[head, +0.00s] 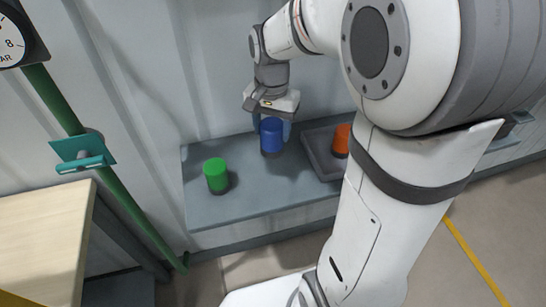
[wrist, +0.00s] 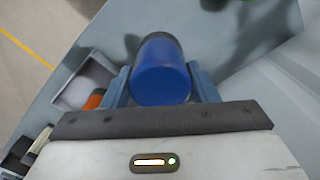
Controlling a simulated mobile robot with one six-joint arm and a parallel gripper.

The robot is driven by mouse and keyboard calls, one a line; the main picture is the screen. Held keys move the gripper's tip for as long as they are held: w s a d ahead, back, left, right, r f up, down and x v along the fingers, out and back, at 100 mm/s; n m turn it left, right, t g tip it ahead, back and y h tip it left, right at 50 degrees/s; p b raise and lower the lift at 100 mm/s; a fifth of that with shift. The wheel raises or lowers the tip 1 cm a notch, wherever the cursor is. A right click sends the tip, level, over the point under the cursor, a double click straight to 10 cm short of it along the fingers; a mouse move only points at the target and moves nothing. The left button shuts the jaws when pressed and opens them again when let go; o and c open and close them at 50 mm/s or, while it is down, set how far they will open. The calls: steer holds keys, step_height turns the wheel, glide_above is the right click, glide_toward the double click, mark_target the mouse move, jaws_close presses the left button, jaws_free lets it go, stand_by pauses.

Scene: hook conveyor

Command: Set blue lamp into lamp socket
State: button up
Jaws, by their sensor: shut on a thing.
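The blue lamp (head: 271,134) is a blue cylinder with a dark base, held upright between the fingers of my gripper (head: 272,128) over the grey shelf. In the wrist view the blue lamp (wrist: 161,72) fills the space between the two blue-grey fingers. My gripper is shut on it. Whether its base touches the shelf or hangs just above it I cannot tell. I cannot make out an empty lamp socket in either view.
A green cylinder (head: 216,174) stands on the shelf (head: 250,203) to the left. A grey tray (head: 318,158) with an orange cylinder (head: 341,139) is to the right, partly behind my arm. A green pipe (head: 120,198) and a wooden table (head: 42,235) are at the left.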

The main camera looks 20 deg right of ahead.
step_height(320, 180, down, 10)
steer(key=shift+r+p, duration=0.1)
steer(key=shift+p, duration=0.5)
steer(key=shift+f, duration=0.2)
steer(key=o, duration=1)
steer(key=shift+r, duration=0.1)
